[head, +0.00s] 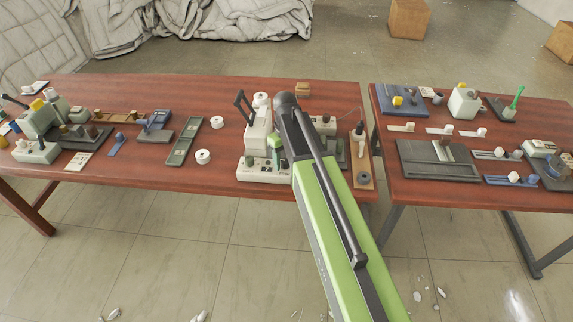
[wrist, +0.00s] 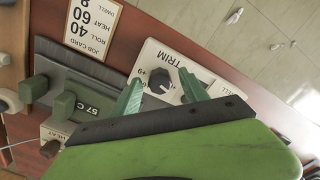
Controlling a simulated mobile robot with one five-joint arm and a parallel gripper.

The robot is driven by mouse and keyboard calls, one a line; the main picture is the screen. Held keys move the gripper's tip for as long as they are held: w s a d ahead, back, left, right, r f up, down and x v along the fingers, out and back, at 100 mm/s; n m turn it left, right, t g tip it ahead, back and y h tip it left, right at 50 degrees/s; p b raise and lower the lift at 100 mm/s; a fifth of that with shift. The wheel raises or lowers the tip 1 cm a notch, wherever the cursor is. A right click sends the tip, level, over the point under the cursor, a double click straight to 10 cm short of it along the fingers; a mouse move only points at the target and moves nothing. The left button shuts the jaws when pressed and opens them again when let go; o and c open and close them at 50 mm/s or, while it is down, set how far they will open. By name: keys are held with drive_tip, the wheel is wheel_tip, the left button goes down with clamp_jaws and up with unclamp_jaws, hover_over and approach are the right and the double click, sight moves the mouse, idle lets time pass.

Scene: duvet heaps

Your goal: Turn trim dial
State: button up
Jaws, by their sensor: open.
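The trim dial (wrist: 161,80) is a black round knob with a pale pointer mark. It sits on a white panel (wrist: 205,75) lettered TRIM, with small scale figures beside the knob, in the wrist view. My gripper (wrist: 160,76) is open, with one green finger on each side of the dial in the picture. I cannot tell whether either finger touches it. In the head view my green arm reaches over the middle of the table and hides part of the white machine there. I cannot make out the dial in the head view.
A job card (wrist: 93,28) and a grey device with green blocks (wrist: 63,107) lie near the dial. In the head view the red-brown table (head: 330,92) holds several small devices and white rolls. A second table (head: 480,197) stands to the right across a gap.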

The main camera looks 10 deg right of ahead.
drive_tip(key=shift+r, duration=0.1)
clamp_jaws()
drive_tip(key=shift+d, duration=0.1)
drive_tip(key=shift+m, duration=0.3)
drive_tip(key=m, duration=0.4)
drive_tip(key=shift+m, duration=2.5)
unclamp_jaws()
